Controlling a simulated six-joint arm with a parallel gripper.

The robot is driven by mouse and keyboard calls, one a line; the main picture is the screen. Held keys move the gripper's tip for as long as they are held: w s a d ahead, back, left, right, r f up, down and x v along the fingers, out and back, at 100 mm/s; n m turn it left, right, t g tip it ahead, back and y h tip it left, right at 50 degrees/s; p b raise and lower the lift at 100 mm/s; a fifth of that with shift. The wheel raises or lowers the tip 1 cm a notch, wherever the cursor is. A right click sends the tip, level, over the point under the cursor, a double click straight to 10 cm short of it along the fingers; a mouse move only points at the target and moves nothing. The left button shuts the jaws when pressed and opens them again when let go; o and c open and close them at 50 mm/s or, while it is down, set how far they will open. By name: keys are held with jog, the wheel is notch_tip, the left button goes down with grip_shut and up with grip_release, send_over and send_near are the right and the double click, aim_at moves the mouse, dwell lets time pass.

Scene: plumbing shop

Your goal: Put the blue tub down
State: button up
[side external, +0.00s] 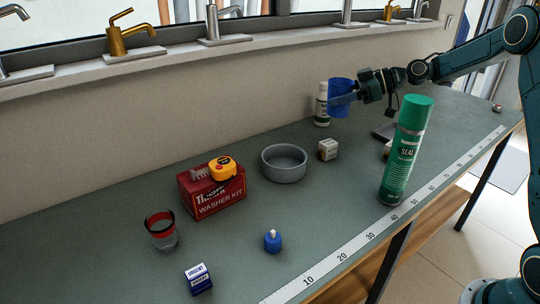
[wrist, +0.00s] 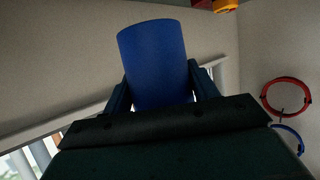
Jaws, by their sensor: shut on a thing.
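The blue tub (side external: 341,97) is at the back of the bench in the side external view, beside a white bottle with a dark label. My gripper (side external: 350,97) reaches it from the right and is shut on it. In the wrist view the blue tub (wrist: 153,62) stands between my two fingers (wrist: 160,90), one on each side. Whether its base touches the bench is hard to tell; its lower part seems to be above the bench top.
The white bottle (side external: 322,104) stands close left of the tub. A small box (side external: 327,149), a grey bowl (side external: 284,163) and a tall green spray can (side external: 405,152) stand nearer. A dark flat object (side external: 385,132) lies right of the tub. The bench's front middle (side external: 330,205) is clear.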

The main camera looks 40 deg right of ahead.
jog(key=w+d+m+t+h, duration=0.2)
jog(key=d+m+h, duration=0.25)
jog(key=d, duration=0.35)
jog(key=w+d+m+t+h, duration=0.25)
jog(key=d+m+h, duration=0.2)
jog(key=d, duration=0.45)
notch_tip(320, 180, down, 15)
jog(key=shift+a+f, duration=0.15)
jog(key=shift+f, duration=0.05)
jog(key=shift+w+f+g, duration=0.1)
jog(key=shift+g, duration=0.15)
jog(key=shift+f, duration=2.05)
jog(key=shift+f, duration=0.1)
jog(key=o, duration=1)
jog(key=shift+o, duration=0.2)
